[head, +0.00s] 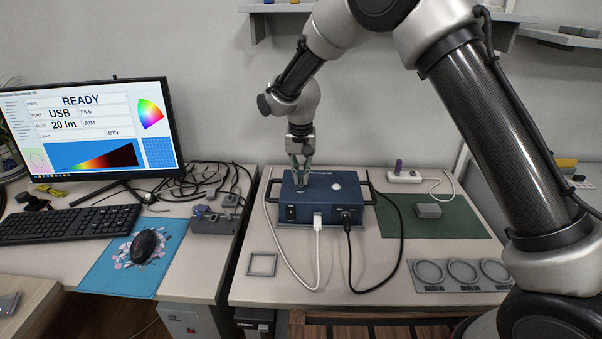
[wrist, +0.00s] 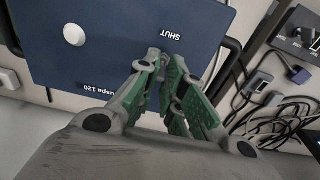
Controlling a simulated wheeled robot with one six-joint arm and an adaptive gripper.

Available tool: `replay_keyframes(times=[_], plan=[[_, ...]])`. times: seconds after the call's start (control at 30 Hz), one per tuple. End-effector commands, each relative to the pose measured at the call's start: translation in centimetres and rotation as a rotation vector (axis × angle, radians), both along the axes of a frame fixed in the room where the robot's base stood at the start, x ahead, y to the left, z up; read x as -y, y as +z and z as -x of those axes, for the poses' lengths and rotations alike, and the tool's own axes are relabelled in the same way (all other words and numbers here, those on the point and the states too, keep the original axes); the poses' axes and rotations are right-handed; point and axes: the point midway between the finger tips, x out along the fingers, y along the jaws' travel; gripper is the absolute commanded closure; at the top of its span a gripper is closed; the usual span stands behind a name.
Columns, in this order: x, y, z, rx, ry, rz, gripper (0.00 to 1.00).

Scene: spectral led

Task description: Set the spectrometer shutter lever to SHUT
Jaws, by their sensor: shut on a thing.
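The spectrometer is a blue box (head: 328,198) on the right-hand table, with a white knob on top. Its top (wrist: 110,40) fills much of the wrist view, where the printed word SHUT and the white knob (wrist: 73,35) show. My gripper (head: 300,182) points down onto the left part of the box top. In the wrist view my gripper (wrist: 165,62) has its green-padded fingers close together beside the SHUT label. It is shut on the shutter lever, which is mostly hidden between the fingers, so its exact position cannot be told.
A white cable (head: 318,245) and a black cable (head: 349,250) leave the box front. A grey tray with round recesses (head: 450,272) and a small square frame (head: 262,264) lie nearby. A monitor (head: 90,125) reading READY stands left. The green mat (head: 465,222) is mostly clear.

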Motion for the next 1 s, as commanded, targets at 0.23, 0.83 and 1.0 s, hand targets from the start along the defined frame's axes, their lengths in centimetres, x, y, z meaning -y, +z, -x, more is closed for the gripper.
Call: replay_keyframes(times=[0.23,0.83,1.0], plan=[[0.3,0.1,0.8,0.205,0.003,0.008,1.00],[0.0,0.1,1.4,0.335,0.003,-0.003,1.00],[0.0,0.1,1.4,0.335,0.004,-0.003,0.86]])
